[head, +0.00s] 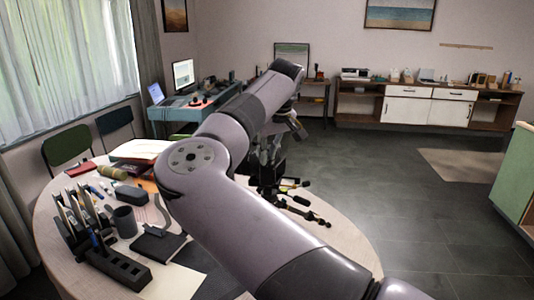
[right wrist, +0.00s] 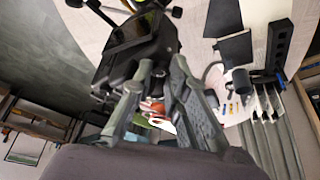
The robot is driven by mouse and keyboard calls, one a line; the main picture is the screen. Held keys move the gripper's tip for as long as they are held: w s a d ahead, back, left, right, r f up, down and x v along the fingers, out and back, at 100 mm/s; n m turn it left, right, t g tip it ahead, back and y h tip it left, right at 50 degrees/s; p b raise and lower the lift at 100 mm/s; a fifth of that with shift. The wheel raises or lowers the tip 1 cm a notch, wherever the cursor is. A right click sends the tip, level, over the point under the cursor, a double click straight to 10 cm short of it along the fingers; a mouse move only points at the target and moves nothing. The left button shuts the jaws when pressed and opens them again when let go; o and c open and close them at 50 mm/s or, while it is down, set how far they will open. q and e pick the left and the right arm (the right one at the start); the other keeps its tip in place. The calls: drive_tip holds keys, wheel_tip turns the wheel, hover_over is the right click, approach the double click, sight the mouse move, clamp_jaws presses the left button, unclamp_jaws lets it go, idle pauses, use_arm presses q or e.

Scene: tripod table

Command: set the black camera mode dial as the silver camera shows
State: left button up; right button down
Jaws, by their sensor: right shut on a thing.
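The black camera (right wrist: 142,38) is at the top of the right wrist view, dark and close to the fingertips. In the head view the dark camera and tripod parts (head: 268,175) stand on the round table, partly hidden by my right arm. My right gripper (right wrist: 160,68) has its fingers close together against the camera, shut on what seems to be its mode dial. The dial is hidden between the fingertips, so its setting cannot be read. I cannot make out the silver camera in either view. My left gripper is not in view.
The round table (head: 350,245) holds a black block holder (head: 120,268), a dark mug (head: 125,221), a black notebook (head: 158,246) and several small tools on its left. Dark tripod legs (head: 305,212) reach rightward. A desk and sideboard stand far back.

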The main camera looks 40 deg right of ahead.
drive_tip(key=c, duration=1.8)
unclamp_jaws()
